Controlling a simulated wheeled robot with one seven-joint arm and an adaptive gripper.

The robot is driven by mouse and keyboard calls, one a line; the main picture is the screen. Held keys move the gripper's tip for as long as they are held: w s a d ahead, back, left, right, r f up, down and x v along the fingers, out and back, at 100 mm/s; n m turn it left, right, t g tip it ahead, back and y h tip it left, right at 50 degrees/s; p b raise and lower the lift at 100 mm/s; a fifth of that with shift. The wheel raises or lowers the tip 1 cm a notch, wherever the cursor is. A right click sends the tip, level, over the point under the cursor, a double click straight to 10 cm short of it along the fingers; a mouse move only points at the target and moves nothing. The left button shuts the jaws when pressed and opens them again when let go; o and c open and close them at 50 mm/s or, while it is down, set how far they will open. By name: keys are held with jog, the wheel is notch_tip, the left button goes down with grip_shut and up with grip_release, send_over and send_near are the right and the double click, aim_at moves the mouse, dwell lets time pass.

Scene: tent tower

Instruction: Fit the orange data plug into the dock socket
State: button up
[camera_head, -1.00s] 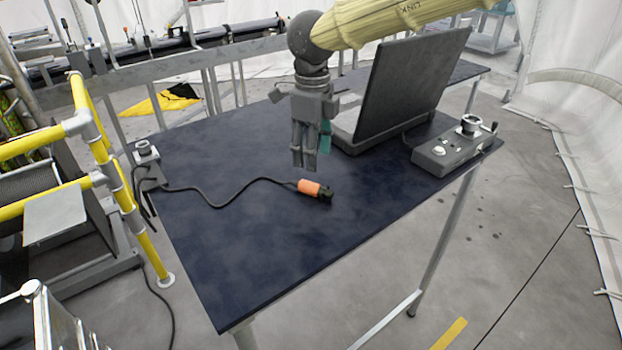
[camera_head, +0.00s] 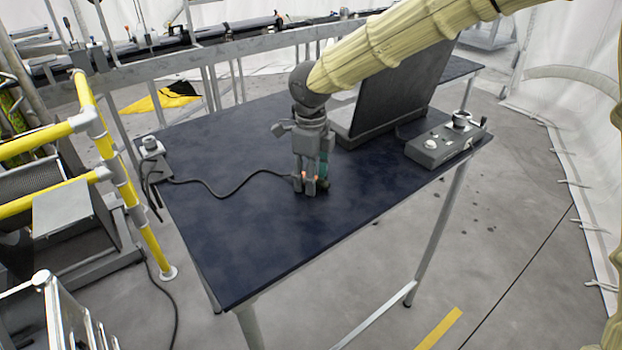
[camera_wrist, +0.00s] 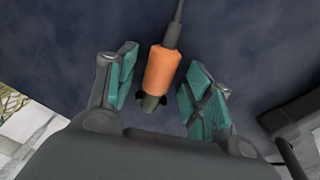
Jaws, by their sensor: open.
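The orange data plug (camera_wrist: 161,69) lies on the dark table top, its black cable running up from it in the wrist view. My gripper (camera_head: 311,187) is open and low over the table at the plug. In the wrist view its two teal-padded fingers stand on either side of the orange body, with a visible gap on each side. In the head view the fingers hide most of the plug. A grey box with a raised round metal fitting (camera_head: 461,119) stands at the table's right end; it may be the dock socket, but its opening cannot be made out.
An open laptop (camera_head: 395,95) stands behind and right of my gripper. A small grey box (camera_head: 150,147) sits at the table's left corner, where the plug's cable (camera_head: 220,190) leads. Yellow railings (camera_head: 120,180) stand left. The table's front part is clear.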

jog(key=shift+w, duration=0.1)
jog(key=shift+s+r, duration=0.2)
jog(key=shift+s, duration=0.1)
jog(key=c, duration=0.6)
jog(key=shift+f, duration=0.1)
jog(key=c, duration=0.5)
jog(key=shift+w+r+b, duration=0.15)
jog(key=shift+r+b, duration=0.25)
jog(key=shift+r, duration=0.35)
notch_tip(320, 180, up, 2)
jog(key=shift+r+b, duration=0.1)
jog(key=shift+b, duration=0.25)
jog(key=s+b, duration=0.1)
jog(key=s, duration=0.4)
jog(key=s+d+r+b, duration=0.1)
jog(key=s, duration=0.4)
jog(key=s+b, duration=0.1)
jog(key=s, duration=0.4)
jog(key=shift+s+d+r, duration=0.15)
jog(key=shift+s+d, duration=0.15)
jog(key=shift+s, duration=0.2)
jog(key=shift+a, duration=0.15)
